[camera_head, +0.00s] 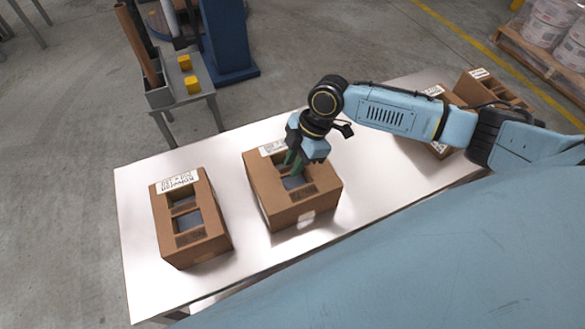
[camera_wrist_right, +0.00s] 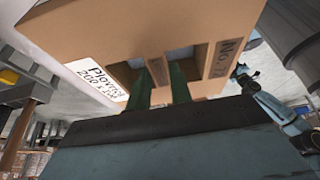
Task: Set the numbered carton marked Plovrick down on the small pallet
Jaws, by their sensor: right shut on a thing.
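The brown carton marked Plovrick (camera_head: 290,207) is at the middle of the steel table in the head view. Its white label reads Plovrick in the right wrist view (camera_wrist_right: 105,82), with a "No." mark on the other side. My right gripper (camera_head: 294,163) reaches down into its top openings. Its green fingers (camera_wrist_right: 160,88) are shut on the carton's top strip between the two openings. I cannot tell whether the carton's base touches the table. My left gripper is not in view. I see no clearly recognisable empty small pallet.
Another labelled carton (camera_head: 188,247) stands left on the steel table (camera_head: 135,225). More cartons (camera_head: 490,84) stand at its right end, partly behind my arm. A pallet (camera_head: 540,62) with white tubs is at upper right. A grey stand (camera_head: 160,97) with yellow blocks is beyond the table.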

